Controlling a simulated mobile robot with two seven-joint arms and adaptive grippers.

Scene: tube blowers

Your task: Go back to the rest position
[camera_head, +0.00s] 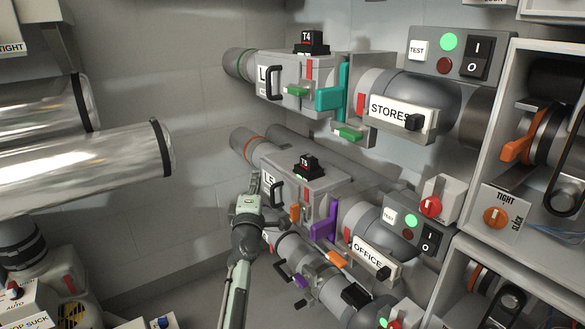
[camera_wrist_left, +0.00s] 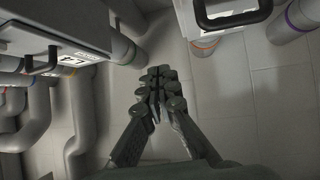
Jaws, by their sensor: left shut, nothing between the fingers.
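My left gripper (camera_wrist_left: 160,80) is shut and empty, its fingertips together in the middle of the left wrist view. In the head view my left arm rises from the bottom centre. Its wrist end is in front of the left side of the lower blower units, near the L5 box (camera_head: 300,183). Whether any part touches that box cannot be told. The fingers are small and partly hidden by the wrist there. My right gripper is in neither view.
The STORES blower (camera_head: 410,105) is above and the OFFICE blower (camera_head: 375,235) below, with levers and handles projecting. Large shiny pipes (camera_head: 80,155) are at the left. A belt cabinet (camera_head: 500,215) is at the right. Bare wall (camera_head: 195,120) shows between pipes and blowers.

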